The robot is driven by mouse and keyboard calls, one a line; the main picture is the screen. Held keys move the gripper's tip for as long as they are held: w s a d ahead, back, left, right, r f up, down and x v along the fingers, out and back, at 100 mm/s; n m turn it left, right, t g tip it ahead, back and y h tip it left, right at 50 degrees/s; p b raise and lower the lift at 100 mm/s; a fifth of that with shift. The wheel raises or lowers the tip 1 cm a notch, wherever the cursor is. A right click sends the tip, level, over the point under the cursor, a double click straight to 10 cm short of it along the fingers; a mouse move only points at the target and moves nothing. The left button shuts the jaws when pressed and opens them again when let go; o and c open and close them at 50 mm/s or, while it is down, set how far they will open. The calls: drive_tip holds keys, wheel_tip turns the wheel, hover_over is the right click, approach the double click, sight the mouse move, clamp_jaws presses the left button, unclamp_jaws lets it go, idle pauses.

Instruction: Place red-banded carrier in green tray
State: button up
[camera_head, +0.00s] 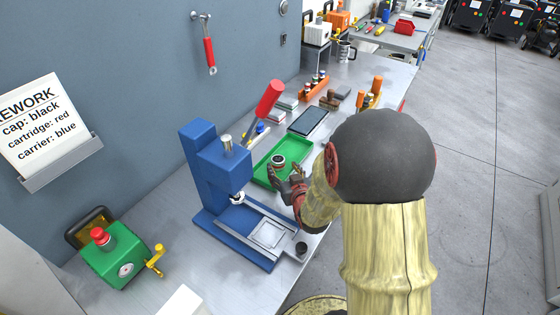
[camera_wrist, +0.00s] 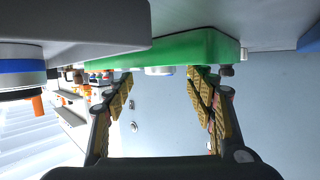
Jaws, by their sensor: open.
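The green tray (camera_head: 262,172) lies on the bench to the right of the blue press. A small round carrier (camera_head: 278,160) with a dark rim and pale top stands in the tray; I cannot make out a red band. My gripper (camera_head: 285,173) is open at the tray's near side, just in front of the carrier. In the wrist view the tray's green edge (camera_wrist: 195,48) crosses the top. A pale round part (camera_wrist: 159,71), apparently the carrier, shows at that edge between the spread fingertips (camera_wrist: 160,78). Nothing is visibly gripped.
The blue press (camera_head: 215,165) with a red-handled lever stands left of my gripper. A dark tablet (camera_head: 308,122) and an orange rack (camera_head: 314,88) lie beyond the tray. A green box with a red knob (camera_head: 112,255) is at the near left. A rework sign (camera_head: 40,125) hangs on the wall.

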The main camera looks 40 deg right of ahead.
drive_tip(key=p+v, duration=0.1)
drive_tip(key=v, duration=0.6)
drive_tip(key=shift+s+a+r+p, duration=0.1)
drive_tip(key=shift+s+r+p, duration=0.15)
drive_tip(key=shift+p, duration=0.15)
